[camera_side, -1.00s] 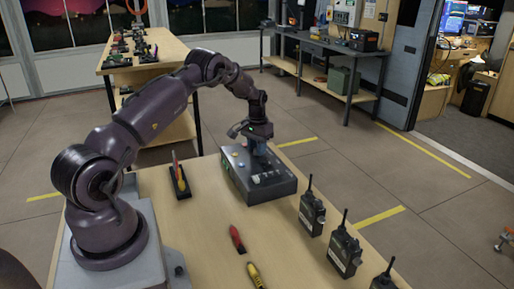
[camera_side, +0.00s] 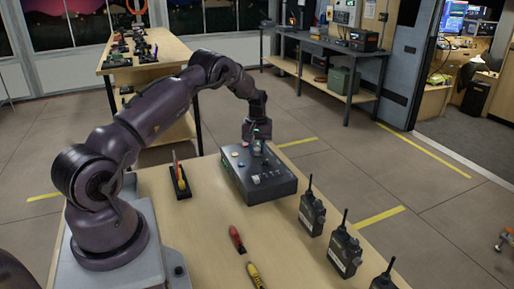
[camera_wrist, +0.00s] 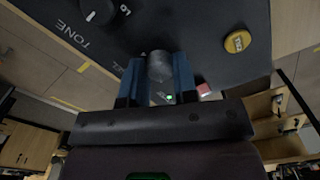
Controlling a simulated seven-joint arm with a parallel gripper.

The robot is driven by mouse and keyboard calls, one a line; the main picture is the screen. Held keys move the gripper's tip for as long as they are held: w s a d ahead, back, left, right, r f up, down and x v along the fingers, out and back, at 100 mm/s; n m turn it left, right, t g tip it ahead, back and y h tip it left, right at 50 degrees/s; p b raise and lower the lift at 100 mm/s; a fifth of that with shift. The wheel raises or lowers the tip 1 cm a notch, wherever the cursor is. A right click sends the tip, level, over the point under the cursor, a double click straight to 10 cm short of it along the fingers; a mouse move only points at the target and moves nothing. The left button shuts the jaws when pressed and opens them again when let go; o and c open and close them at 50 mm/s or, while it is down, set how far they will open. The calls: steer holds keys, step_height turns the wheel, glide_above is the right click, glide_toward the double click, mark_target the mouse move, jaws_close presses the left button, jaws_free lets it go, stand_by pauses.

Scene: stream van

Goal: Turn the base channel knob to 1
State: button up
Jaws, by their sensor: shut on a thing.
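The dark base station box (camera_side: 266,187) sits on the wooden table in the side view, with several small knobs and coloured buttons on top. My gripper (camera_side: 257,148) is over its far part, pointing down. In the wrist view my gripper (camera_wrist: 160,78) has its two blue fingers shut on a round grey knob (camera_wrist: 160,67) on the panel. The knob's pointer and most of its label are hidden, so I cannot read its setting. Another dark knob (camera_wrist: 97,10) with a white mark stands apart, near the words TONE and LO.
A yellow button (camera_wrist: 237,42) and a red button (camera_wrist: 203,89) are near the gripped knob. Handheld radios (camera_side: 345,250) stand along the table's right edge. A red tool (camera_side: 237,238), a yellow tool (camera_side: 254,275) and a black holder (camera_side: 180,182) lie left of them.

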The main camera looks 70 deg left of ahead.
mark_target(257, 149)
stand_by(0.4)
steer(key=o, duration=0.9)
steer(key=shift+o, duration=0.2)
steer(key=shift+r, duration=0.1)
step_height(257, 149, up, 13)
